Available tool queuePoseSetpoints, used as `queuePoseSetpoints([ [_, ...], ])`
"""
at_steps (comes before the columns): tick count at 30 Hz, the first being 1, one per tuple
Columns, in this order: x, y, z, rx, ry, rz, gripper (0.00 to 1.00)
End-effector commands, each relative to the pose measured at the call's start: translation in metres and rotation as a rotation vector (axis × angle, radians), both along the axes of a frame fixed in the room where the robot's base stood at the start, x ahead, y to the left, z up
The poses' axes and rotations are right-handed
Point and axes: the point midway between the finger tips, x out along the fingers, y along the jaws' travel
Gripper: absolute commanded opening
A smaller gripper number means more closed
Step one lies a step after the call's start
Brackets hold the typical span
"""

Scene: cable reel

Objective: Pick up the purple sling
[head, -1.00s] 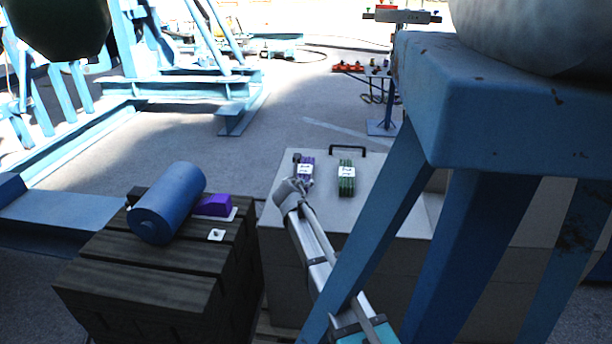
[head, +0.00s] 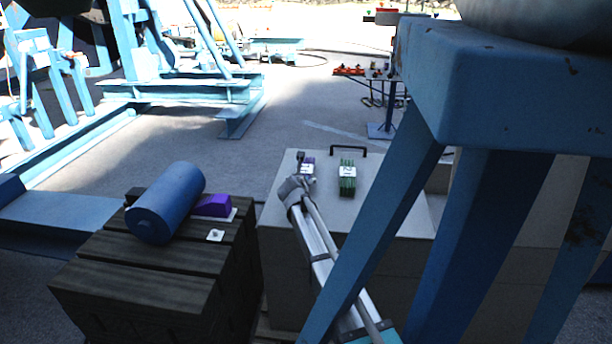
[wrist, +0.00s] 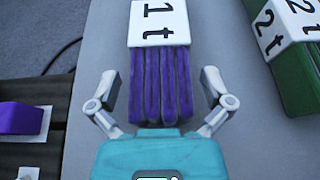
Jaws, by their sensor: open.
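The purple sling (wrist: 160,85) is a folded bundle with a white "1 t" label, lying on the grey box top. In the head view the purple sling (head: 308,165) is partly hidden behind my gripper (head: 294,188). In the wrist view my gripper (wrist: 160,88) is open, with one finger on each side of the sling's near end. Gaps show between both fingers and the sling. Whether the fingertips are down at the sling's height I cannot tell.
A green sling (head: 347,178) labelled "2 t" lies to the right on the grey box (head: 385,205). A blue roll (head: 165,203) and a purple block (head: 213,206) sit on a dark wooden crate (head: 120,255) at left. A blue steel leg (head: 385,230) stands close on the right.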

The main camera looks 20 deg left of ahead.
Motion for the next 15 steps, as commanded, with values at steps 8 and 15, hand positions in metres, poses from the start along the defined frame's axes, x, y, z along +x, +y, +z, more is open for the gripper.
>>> queuePoseSetpoints([
  [8,0.0002,-0.0005,0.0000,0.000,0.000,-0.001,0.98],
  [15,0.0004,-0.0008,0.0000,0.000,0.000,-0.001,0.54],
])
